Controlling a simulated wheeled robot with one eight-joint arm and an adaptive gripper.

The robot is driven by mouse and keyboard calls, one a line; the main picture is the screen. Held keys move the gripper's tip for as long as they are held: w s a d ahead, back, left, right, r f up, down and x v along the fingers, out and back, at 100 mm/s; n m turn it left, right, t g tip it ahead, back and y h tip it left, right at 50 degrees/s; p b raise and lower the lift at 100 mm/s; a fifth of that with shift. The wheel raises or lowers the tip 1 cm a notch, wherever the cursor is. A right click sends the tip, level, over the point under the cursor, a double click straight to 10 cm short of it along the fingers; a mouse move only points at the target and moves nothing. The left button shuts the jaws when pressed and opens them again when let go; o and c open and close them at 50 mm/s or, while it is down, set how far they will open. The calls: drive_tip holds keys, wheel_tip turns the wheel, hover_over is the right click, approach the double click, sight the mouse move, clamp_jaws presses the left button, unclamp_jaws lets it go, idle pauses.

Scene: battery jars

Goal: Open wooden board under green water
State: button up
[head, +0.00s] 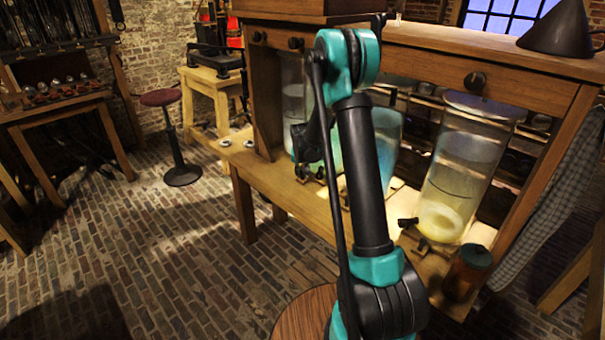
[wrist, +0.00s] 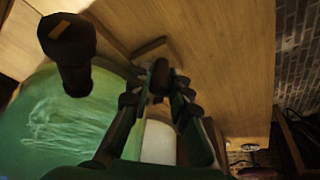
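The jar of green water (wrist: 60,125) fills the left of the wrist view. In the head view a strip of green water (head: 335,145) shows behind my arm. A wooden surface (wrist: 215,65) spans the top and right of the wrist view; I cannot tell the board's outline from the bench. A small dark knob (wrist: 160,72) stands between or just beyond the fingers of my gripper (wrist: 157,103). The fingers are apart and close to it; contact cannot be told. In the head view my gripper (head: 310,143) is a dark shape in front of the jars, partly hidden by my arm.
A black tap-like part (wrist: 68,45) sits left of my gripper. A jar of blue water (head: 387,135) and a jar of pale yellowish water (head: 455,175) stand to the right on the bench. A rusty canister (head: 467,270) stands near the front edge. Brick floor (head: 190,265) is open at left.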

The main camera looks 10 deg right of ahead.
clamp_jaws()
drive_tip(key=shift+s+a, duration=0.1)
drive_tip(key=s+a, duration=0.7)
drive_tip(key=a, duration=0.3)
drive_tip(key=s+a, duration=0.7)
drive_tip(key=a, duration=0.3)
drive_tip(key=shift+s+a, duration=0.15)
drive_tip(key=shift+s, duration=0.2)
drive_tip(key=o, duration=0.8)
unclamp_jaws()
drive_tip(key=shift+c, duration=0.2)
drive_tip(key=shift+r, duration=0.1)
drive_tip(key=v, duration=1.1)
drive_tip(key=shift+s+r, duration=0.2)
drive_tip(key=shift+r, duration=0.15)
